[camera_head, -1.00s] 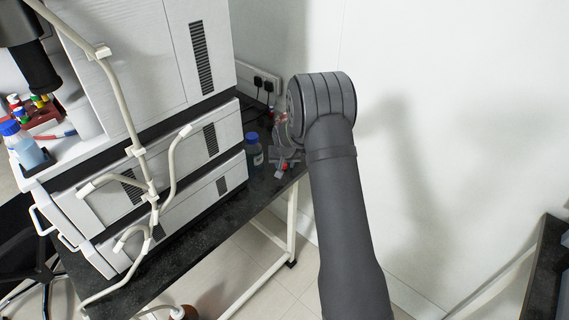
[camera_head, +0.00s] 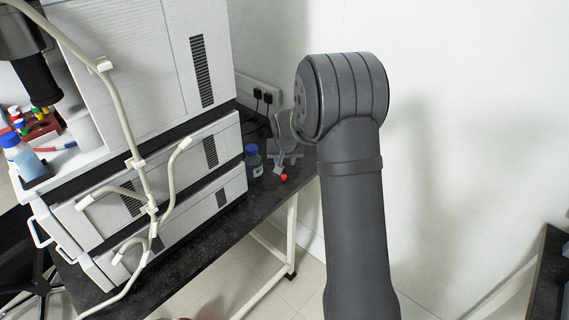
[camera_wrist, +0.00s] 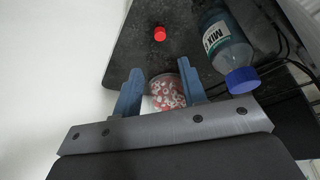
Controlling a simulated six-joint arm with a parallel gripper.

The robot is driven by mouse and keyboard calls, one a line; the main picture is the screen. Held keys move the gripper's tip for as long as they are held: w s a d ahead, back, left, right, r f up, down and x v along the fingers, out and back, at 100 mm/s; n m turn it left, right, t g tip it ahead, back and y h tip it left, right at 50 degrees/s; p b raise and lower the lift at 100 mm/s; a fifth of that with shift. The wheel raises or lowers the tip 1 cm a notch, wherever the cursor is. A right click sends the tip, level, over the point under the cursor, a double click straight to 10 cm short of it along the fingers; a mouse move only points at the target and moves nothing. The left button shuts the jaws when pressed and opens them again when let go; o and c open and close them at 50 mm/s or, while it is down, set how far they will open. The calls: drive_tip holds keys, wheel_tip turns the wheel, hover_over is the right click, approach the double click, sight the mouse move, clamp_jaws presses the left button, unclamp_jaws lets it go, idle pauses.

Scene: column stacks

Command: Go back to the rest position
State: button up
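My gripper (camera_wrist: 161,80) shows in the wrist view with its two blue-grey fingers apart. A round clear container with red and white contents (camera_wrist: 168,90) shows between and beyond the fingers, partly covered by the right finger. I see no firm grip on it; its exact distance from the fingers is hard to tell. In the head view my gripper (camera_head: 284,155) is small, above the far end of the dark bench, partly hidden behind my arm.
On the dark bench (camera_head: 262,200) stand a blue-capped bottle (camera_head: 253,162), also in the wrist view (camera_wrist: 226,45), and a small red cap (camera_head: 284,177). Stacked white instruments (camera_head: 190,150) with pale tubing fill the left. Black plugs and cables are at the wall. A plain wall is at right.

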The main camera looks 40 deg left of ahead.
sight(284, 177)
drive_tip(key=shift+f, duration=0.1)
idle(0.3)
drive_tip(key=x, duration=1.2)
drive_tip(key=shift+f, duration=0.15)
wheel_tip(284, 177, up, 2)
drive_tip(key=shift+r, duration=0.55)
